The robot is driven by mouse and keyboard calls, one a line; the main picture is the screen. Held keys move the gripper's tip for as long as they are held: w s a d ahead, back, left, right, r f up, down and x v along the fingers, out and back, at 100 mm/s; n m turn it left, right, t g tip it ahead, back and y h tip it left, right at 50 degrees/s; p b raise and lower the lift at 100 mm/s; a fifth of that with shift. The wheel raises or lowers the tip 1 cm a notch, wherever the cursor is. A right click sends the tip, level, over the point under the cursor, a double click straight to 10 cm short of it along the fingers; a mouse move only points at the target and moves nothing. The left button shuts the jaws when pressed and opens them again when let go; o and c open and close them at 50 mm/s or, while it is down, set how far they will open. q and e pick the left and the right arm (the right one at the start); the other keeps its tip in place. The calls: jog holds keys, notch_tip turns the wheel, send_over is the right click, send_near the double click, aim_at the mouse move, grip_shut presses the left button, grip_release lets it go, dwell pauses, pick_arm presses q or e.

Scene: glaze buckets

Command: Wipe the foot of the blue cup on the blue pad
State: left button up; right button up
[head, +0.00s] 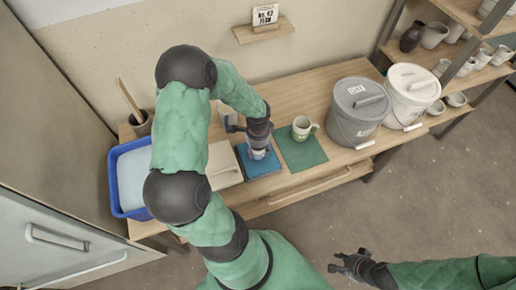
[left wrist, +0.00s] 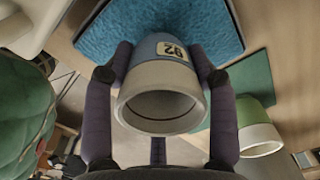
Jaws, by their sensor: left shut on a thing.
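My left gripper (head: 257,150) points down over the blue pad (head: 260,165), its fingers shut on both sides of the blue cup (head: 257,154). In the left wrist view the cup (left wrist: 162,85) shows a white rim, a blue lower band and a number label. Its open mouth faces the camera and its foot faces the blue pad (left wrist: 95,35). The foot is hidden, so I cannot tell whether it touches the pad. My right gripper (head: 345,263) is empty, fingers apart, over the floor at bottom right.
A green-and-white mug (head: 302,128) stands on a green pad (head: 303,153) just right of the blue pad. Left are a pale block (head: 222,163) and a blue tub (head: 115,185). Two lidded buckets, grey (head: 352,125) and white (head: 405,105), stand at the right.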

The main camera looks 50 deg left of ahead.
aim_at(261, 164)
pick_arm(q)
jog(key=shift+f+b, duration=0.45)
jog(key=shift+f, duration=0.25)
dwell(0.9)
